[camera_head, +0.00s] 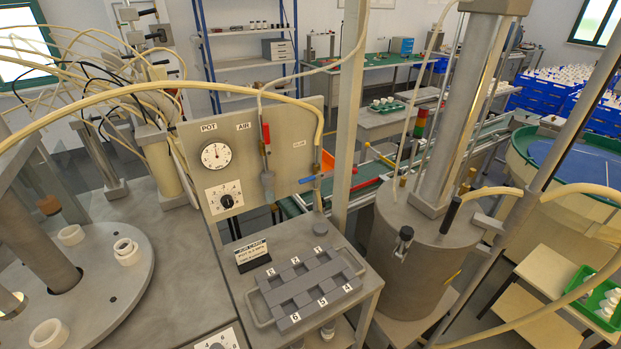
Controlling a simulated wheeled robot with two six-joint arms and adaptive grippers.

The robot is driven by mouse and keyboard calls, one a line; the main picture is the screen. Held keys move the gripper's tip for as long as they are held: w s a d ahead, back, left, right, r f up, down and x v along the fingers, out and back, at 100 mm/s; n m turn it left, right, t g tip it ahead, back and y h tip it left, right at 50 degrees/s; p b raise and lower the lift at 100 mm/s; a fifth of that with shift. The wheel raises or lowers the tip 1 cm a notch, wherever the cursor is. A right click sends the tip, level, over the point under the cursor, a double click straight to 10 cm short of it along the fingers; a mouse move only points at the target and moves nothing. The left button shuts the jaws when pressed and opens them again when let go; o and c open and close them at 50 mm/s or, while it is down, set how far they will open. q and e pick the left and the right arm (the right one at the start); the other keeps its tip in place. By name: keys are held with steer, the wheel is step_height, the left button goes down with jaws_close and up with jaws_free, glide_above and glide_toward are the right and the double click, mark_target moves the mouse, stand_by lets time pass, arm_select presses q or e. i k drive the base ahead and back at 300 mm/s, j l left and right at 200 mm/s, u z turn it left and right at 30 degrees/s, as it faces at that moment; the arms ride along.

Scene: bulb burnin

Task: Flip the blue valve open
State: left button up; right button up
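The blue valve handle (308,179) is at the lower right edge of the upright grey panel (280,122). It lies roughly level, across the line of the pale hose (319,142) that comes down there. A red valve handle (266,134) stands upright on the same panel under the AIR label, to the left of the blue one. Neither of my grippers is in view, and nothing touches the blue handle.
A metal post (348,120) stands right of the panel. A large cylindrical tank (410,270) stands further right.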

mark_target(307, 180)
steer(key=i+l, duration=0.1)
steer(key=l, duration=2.05)
steer(key=i+z, duration=0.05)
